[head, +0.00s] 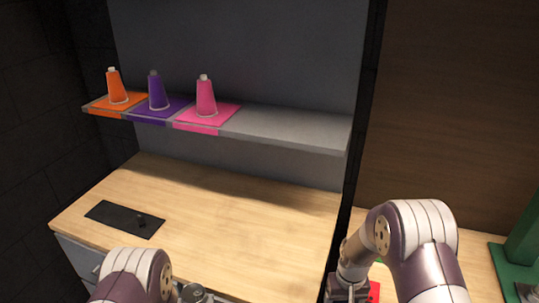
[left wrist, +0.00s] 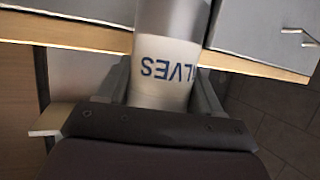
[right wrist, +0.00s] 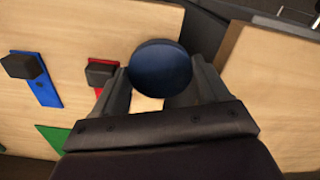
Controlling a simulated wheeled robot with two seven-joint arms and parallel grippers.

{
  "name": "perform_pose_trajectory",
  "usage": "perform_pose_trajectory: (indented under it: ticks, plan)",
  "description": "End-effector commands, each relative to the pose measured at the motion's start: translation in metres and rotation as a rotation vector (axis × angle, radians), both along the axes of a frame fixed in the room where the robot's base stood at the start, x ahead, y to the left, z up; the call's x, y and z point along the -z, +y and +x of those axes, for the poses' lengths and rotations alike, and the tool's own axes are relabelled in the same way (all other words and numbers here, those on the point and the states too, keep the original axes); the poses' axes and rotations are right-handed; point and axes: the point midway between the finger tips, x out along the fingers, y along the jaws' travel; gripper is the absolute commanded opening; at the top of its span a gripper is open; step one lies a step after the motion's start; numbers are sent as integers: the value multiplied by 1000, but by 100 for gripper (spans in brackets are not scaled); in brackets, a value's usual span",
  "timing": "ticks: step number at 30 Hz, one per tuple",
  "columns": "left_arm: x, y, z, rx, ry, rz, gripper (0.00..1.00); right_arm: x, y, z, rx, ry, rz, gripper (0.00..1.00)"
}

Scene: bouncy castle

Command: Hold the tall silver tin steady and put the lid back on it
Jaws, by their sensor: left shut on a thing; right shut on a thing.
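The tall silver tin (left wrist: 172,18) shows in the left wrist view, with a pale band and dark blue letters, upside down in that picture. My left gripper (left wrist: 163,88) is shut on the tin, one finger on each side of the band. The tin's top end is out of that view. The lid (right wrist: 160,68), a dark blue disc, shows in the right wrist view. My right gripper (right wrist: 158,82) is shut on the lid between its fingertips. In the head view both grippers are at the bottom edge and mostly cut off, so the gap between lid and tin cannot be told.
A wooden counter (head: 230,215) with a dark plate (head: 125,219) is mostly clear. Blue (right wrist: 42,90), red and green pieces lie right of the counter.

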Motion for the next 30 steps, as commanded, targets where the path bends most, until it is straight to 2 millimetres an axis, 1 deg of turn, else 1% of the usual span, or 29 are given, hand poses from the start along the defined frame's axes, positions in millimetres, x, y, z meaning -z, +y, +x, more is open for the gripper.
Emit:
perform_pose_trajectory:
  ticks: [13, 16, 20, 27, 30]
  plan:
    - [-2, 0, 1, 0, -1, 0, 10, -1, 0, 0, -1, 0, 0, 47]
    - [-6, -4, -1, 13, -2, 0, 10, -1, 0, 0, -1, 0, 0, 47]
    - [-25, -18, -8, 69, -5, 0, 10, -1, 0, 0, -1, 0, 0, 47]
    - [-78, -61, -30, 233, -7, -1, 10, -1, 0, 0, -1, 0, 0, 47]
    - [-98, -78, -39, 295, -7, -1, 10, -1, 0, 0, -1, 0, 0, 47]
